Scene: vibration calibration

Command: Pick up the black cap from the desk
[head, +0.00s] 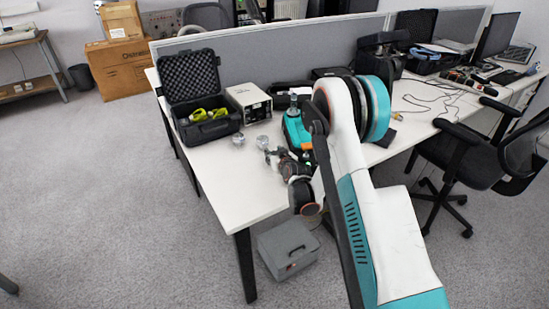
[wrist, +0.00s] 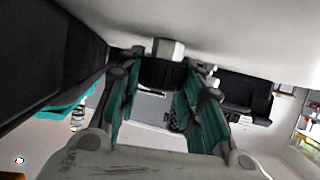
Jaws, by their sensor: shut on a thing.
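In the wrist view, the black cap (wrist: 160,74) is a dark ridged cylinder between the two teal fingers of my gripper (wrist: 161,80). A silver faceted piece (wrist: 166,48) shows against the cap's end, towards the white desk surface. I cannot tell whether the two are joined. In the head view, my gripper (head: 275,154) is low over the left part of the white desk (head: 240,185). A small silver part (head: 262,142) is right by its fingers. The cap is not clearly visible there.
Another small silver part (head: 238,139) stands to the left on the desk. An open black case (head: 207,125) with yellow-green items and a beige instrument box (head: 248,102) stand behind. A teal device (head: 296,131) is close to my arm. The desk's front left area is clear.

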